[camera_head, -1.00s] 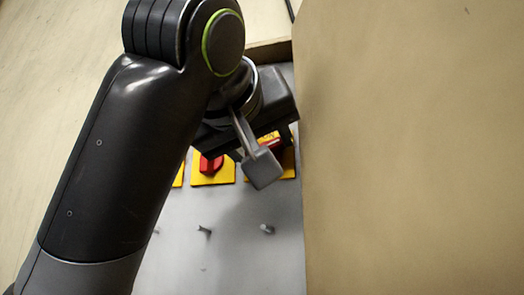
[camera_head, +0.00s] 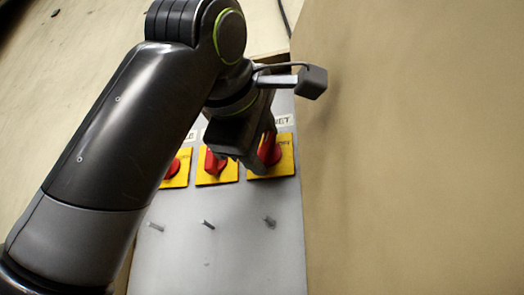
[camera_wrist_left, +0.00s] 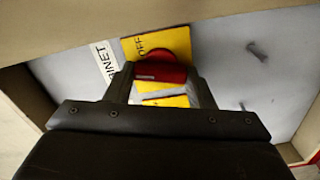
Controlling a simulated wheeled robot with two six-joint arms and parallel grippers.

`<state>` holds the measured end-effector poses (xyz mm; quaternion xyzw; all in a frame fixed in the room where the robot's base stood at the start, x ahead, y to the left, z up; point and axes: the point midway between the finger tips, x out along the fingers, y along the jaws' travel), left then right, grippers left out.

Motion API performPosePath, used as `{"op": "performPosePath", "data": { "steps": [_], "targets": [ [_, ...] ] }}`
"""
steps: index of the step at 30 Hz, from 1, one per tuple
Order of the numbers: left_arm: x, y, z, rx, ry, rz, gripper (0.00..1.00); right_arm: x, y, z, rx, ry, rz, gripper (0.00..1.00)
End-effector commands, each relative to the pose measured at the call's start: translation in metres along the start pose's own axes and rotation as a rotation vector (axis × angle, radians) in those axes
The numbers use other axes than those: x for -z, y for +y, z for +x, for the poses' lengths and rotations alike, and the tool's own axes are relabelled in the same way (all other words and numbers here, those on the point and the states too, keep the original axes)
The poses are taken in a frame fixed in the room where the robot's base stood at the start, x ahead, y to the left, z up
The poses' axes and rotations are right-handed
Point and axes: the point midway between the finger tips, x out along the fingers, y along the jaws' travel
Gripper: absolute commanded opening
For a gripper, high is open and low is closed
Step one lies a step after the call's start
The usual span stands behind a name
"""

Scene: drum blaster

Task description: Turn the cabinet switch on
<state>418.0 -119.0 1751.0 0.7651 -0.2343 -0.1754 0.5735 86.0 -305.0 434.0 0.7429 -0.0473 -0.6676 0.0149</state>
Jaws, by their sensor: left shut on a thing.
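The cabinet switch is a red knob (camera_head: 268,150) on a yellow plate (camera_head: 284,167), rightmost in the row on a grey panel. The label above it is partly covered, ending in "NET". My left gripper (camera_head: 260,155) is at this knob and hides part of it. In the left wrist view the red knob (camera_wrist_left: 160,72) sits between the two fingers of my left gripper (camera_wrist_left: 160,88), which is shut on it. The yellow plate there (camera_wrist_left: 153,42) shows the word "OFF", and a label (camera_wrist_left: 104,60) reads "BINET". My right gripper is out of view.
Two more red knobs on yellow plates, a middle one (camera_head: 216,163) and a left one (camera_head: 173,170), sit close beside. Several small metal toggles, one here (camera_head: 270,221), stick out below. A tan wall (camera_head: 410,150) bounds the panel (camera_head: 220,265) on the right.

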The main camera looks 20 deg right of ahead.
Motion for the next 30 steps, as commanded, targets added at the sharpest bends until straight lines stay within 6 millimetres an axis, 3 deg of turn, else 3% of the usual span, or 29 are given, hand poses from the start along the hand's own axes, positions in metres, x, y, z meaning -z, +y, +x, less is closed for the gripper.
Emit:
{"op": "performPosePath", "data": {
  "steps": [13,30],
  "targets": [
    [0.0,-0.002,0.0,0.002,0.0,-0.254,0.26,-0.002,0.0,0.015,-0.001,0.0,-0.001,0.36],
    [0.0,-0.002,0.001,0.004,-0.001,-0.302,0.26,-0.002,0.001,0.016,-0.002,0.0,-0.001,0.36]
  ]
}}
